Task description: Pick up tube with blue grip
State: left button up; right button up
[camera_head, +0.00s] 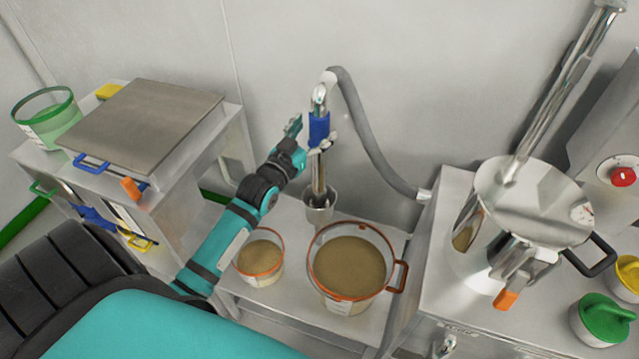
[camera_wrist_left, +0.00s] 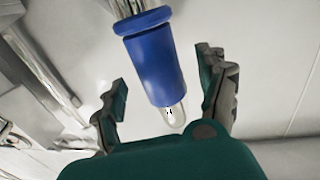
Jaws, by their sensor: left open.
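The tube stands upright in a small metal cup (camera_head: 319,211) at the back of the low bench, with a blue grip (camera_head: 319,129) near its top and a grey hose running from its upper end to the right. My left gripper (camera_head: 314,134) reaches up from the left, with its fingers at the blue grip's height. In the left wrist view, the blue grip (camera_wrist_left: 155,62) lies between the two spread fingers of my left gripper (camera_wrist_left: 165,98). Gaps show on both sides of it, so the fingers look clear of it. My right gripper is not in view.
Two orange-rimmed containers of tan powder, one small (camera_head: 260,262) and one large (camera_head: 349,262), stand on the low bench below my arm. A metal vessel (camera_head: 535,200) stands on the right cabinet. A grey hose (camera_head: 372,130) hangs right of the tube.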

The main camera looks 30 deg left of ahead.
pick_arm(q)
jog(key=w, duration=0.3)
jog(key=shift+w+a+f, duration=0.1)
jog(key=shift+f, duration=0.05)
jog(key=shift+c, duration=0.4)
grip_shut()
